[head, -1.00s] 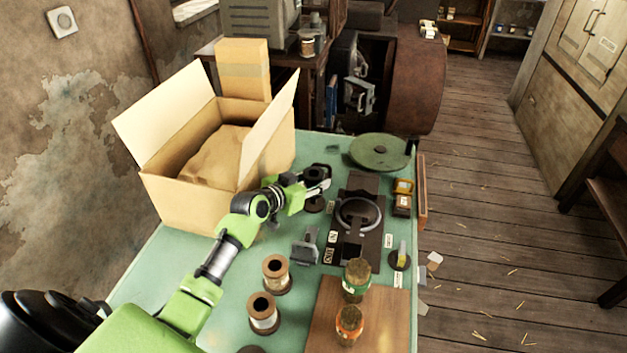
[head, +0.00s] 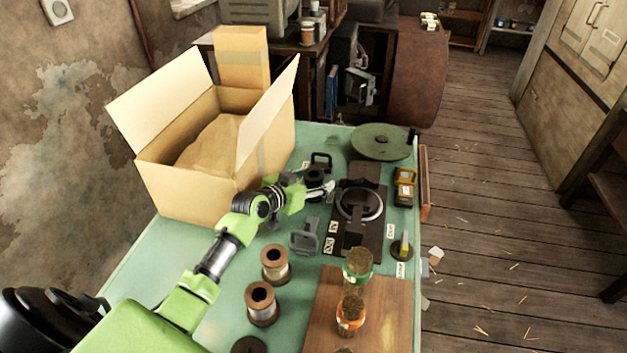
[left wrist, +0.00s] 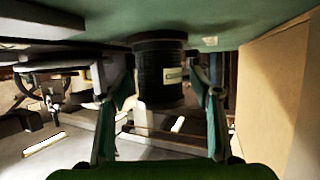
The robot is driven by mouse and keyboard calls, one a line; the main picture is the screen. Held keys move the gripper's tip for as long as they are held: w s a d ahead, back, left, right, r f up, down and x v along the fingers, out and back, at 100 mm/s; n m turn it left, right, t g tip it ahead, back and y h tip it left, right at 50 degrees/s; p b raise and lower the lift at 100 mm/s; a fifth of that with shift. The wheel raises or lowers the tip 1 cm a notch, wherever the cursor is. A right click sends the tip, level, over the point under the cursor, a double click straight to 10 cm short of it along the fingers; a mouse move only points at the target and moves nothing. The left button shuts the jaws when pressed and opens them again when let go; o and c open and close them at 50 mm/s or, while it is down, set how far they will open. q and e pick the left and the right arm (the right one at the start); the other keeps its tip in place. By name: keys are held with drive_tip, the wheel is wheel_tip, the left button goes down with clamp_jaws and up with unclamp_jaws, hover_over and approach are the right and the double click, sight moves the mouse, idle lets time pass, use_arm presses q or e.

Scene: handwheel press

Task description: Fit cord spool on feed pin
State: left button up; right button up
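A black spool (head: 314,177) with a pale label stands on the green table beside the cardboard box. It also shows in the left wrist view (left wrist: 160,72), where the picture appears upside down and the table is at the top. My left gripper (head: 322,190) is low over the table at the spool. In the left wrist view its fingers (left wrist: 160,88) are apart, one on each side of the spool; contact is not clear. Two copper-coloured spools (head: 275,265) (head: 262,303) stand nearer me. I cannot identify the feed pin for certain. My right gripper is not visible.
An open cardboard box (head: 190,190) stands left of my gripper. A dark press-like fixture (head: 357,235) is to its right, with a grey block (head: 305,238) nearby. A green disc (head: 382,141) lies behind.

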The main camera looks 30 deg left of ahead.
use_arm(q)
wheel_tip(320, 180, up, 10)
idle(0.7)
drive_tip(key=shift+r, duration=0.1)
wheel_tip(320, 180, up, 8)
drive_tip(key=p, duration=0.8)
